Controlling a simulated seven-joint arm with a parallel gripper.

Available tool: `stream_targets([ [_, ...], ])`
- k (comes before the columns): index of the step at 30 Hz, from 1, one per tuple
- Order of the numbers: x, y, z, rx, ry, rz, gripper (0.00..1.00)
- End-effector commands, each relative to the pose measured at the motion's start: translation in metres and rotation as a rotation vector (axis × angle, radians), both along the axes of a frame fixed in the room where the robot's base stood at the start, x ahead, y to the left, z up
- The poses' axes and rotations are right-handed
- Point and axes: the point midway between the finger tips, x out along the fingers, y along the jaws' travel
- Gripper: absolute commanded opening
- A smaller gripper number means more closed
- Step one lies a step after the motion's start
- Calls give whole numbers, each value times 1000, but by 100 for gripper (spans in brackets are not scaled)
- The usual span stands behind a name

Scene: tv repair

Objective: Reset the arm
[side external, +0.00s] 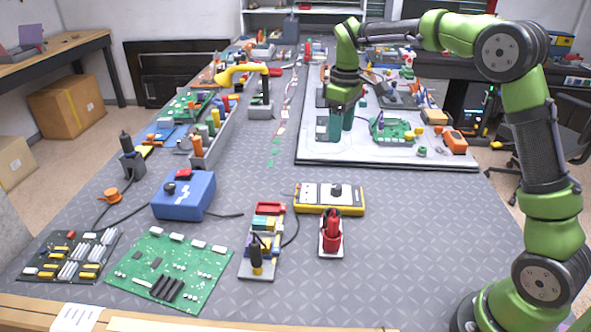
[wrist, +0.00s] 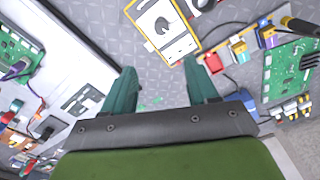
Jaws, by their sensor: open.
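My gripper (side external: 341,120) hangs at the end of my green arm, over the left part of the white panel board on the table. In the wrist view my gripper (wrist: 160,90) shows two teal fingers spread apart, with nothing between them but table surface. In the side view the fingers point down near the board's left edge. I cannot tell exactly how high the fingertips are above the board.
The white board (side external: 330,155) carries a green circuit board (side external: 391,131) and an orange device (side external: 453,141). A yellow multimeter (side external: 329,198), red tool (side external: 331,232), blue box (side external: 184,195) and large green circuit board (side external: 170,268) lie nearer the front.

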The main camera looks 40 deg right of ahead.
Motion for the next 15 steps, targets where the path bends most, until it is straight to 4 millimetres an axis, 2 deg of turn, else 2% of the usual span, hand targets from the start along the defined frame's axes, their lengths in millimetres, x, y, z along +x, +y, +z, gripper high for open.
stream_targets([
  [1, -5, 2, -11, 7, 10, -45, 58],
  [3, -16, 7, -13, 20, -11, -120, 58],
  [8, -52, 25, 0, 63, -92, -283, 58],
  [15, -125, 56, 23, 171, -248, -511, 58],
])
